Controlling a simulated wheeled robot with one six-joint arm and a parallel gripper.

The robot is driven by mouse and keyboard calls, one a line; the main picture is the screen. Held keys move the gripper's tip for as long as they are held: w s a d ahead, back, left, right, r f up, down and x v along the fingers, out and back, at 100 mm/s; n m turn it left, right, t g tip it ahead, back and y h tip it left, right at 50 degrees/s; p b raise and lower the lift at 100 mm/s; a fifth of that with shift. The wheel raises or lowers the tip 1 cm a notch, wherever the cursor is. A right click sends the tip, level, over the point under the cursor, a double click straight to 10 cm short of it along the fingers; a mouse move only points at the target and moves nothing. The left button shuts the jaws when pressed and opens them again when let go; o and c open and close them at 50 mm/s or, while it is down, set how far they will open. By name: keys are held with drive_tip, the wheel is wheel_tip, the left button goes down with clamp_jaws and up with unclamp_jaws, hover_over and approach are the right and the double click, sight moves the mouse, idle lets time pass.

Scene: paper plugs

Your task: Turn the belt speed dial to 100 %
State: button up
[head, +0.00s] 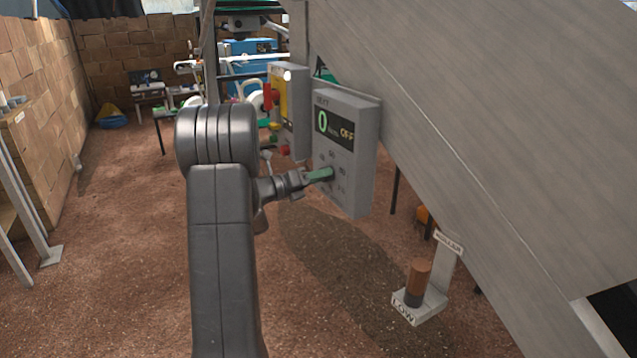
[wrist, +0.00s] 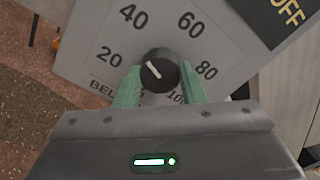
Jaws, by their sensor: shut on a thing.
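The belt speed dial is a round black knob (wrist: 166,67) with a short white mark, on a grey control box (head: 343,150). In the wrist view its mark slants, with its upper-left end towards the 20 and 40 side. Printed numbers from 20 to 80 ring it, and a partly hidden 100 is at lower right. My gripper (wrist: 159,85) has green fingers on both sides of the knob, shut on it. In the head view my gripper (head: 324,174) reaches the box's lower face and hides the dial. The box display (head: 335,128) reads 0 and OFF.
A grey box with a red lever (head: 268,97) and yellow panel stands just left of the control box. A large grey sloping panel (head: 490,110) fills the right. A brown-handled lever marked LOW (head: 418,277) is below it. Brown floor (head: 130,250) is open at left.

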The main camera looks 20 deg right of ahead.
drive_tip(key=shift+n+b, duration=11.8)
drive_tip(key=shift+n, duration=5.1)
drive_tip(key=o, duration=1)
